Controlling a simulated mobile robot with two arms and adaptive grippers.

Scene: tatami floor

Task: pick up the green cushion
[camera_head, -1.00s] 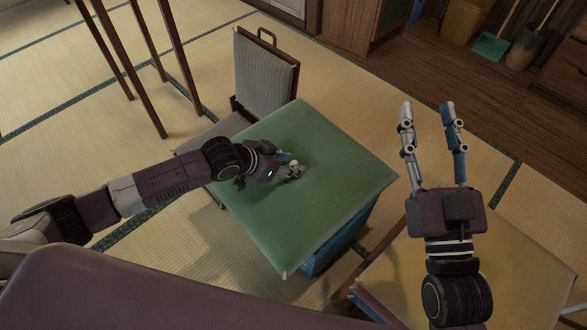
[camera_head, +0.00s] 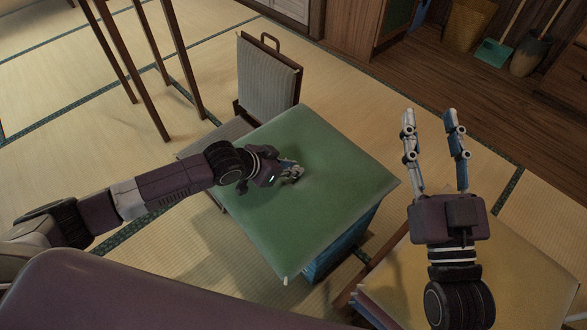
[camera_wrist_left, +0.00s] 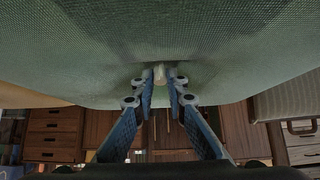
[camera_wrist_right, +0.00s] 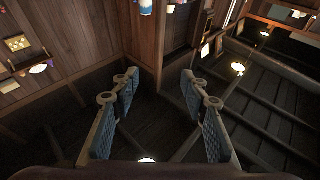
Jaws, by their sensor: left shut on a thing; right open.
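The green cushion (camera_head: 325,190) is square and flat, with a pale tuft at its middle and a small pale tassel at its near corner. It lies over a blue cushion (camera_head: 335,255) in the head view; I cannot tell if there is a gap between them. My left gripper (camera_head: 292,172) is shut on the green cushion at its middle tuft. The left wrist view shows the cushion's cloth (camera_wrist_left: 90,60) puckered around the tuft (camera_wrist_left: 160,74) between the fingertips (camera_wrist_left: 160,88). My right gripper (camera_head: 434,115) is open and empty, right of the cushion.
A yellow cushion (camera_head: 400,280) is below my right arm. Thin wooden legs (camera_head: 150,75) stand at the upper left. Open tatami lies to the left.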

